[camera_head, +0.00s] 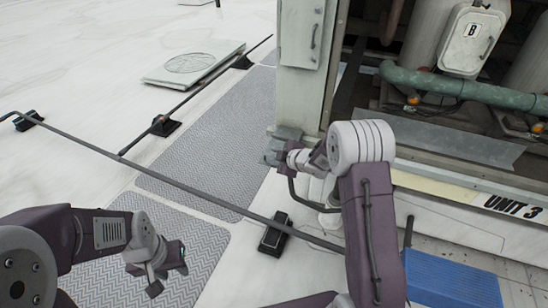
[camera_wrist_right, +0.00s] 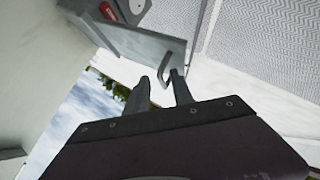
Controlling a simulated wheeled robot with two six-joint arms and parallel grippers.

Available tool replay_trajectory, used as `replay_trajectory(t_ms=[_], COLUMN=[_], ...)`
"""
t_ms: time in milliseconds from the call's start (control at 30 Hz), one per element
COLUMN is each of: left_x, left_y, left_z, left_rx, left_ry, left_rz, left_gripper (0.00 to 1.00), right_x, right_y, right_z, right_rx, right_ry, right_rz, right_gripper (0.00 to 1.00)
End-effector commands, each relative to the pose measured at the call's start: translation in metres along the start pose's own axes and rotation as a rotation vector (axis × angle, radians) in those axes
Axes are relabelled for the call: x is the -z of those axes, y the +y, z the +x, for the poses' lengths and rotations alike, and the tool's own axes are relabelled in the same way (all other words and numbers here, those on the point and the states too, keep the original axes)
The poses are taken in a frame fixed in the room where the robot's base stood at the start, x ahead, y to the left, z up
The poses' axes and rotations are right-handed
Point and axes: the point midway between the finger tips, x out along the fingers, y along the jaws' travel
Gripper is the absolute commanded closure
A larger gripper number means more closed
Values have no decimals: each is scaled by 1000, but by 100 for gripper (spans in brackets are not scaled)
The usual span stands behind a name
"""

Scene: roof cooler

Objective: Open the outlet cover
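A grey box that looks like the outlet cover (camera_head: 284,135) is on the lower corner of the white cabinet, partly hidden by my right wrist. In the right wrist view a grey box (camera_wrist_right: 150,45) has a small red part on it and a thin bent lip or handle hanging at its edge. My right gripper (camera_wrist_right: 158,82) has its two fingers apart, with their tips close to that bent part. I cannot tell whether they touch it. My left gripper (camera_head: 164,276) is low at the left, well away from the box, and appears open and empty.
A dark pipe (camera_head: 100,150) on black feet (camera_head: 275,235) crosses the roof in front of the cabinet. Grey tread mats (camera_head: 215,150) lie on the white roof. The cabinet's open bay at right holds green pipes (camera_head: 460,88).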

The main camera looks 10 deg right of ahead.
Motion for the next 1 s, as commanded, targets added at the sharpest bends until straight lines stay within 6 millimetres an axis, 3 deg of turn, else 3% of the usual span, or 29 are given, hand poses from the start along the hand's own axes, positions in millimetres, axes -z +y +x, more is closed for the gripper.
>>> replay_trajectory(t_ms=[300, 700, 1000], left_x=[0, 1, 1], left_y=[0, 0, 0], left_z=[0, -8, -8], left_rx=[0, 0, 0], left_ry=[0, 0, 0], left_rz=[0, 0, 0], left_gripper=[64, 64, 64], right_x=[1, -1, -1], right_y=[-1, 1, 0], right_z=[-3, -80, -89], right_rx=[4, 2, 4], right_ry=[1, -1, 0], right_rz=[-2, 0, -1], right_gripper=[71, 71, 71])
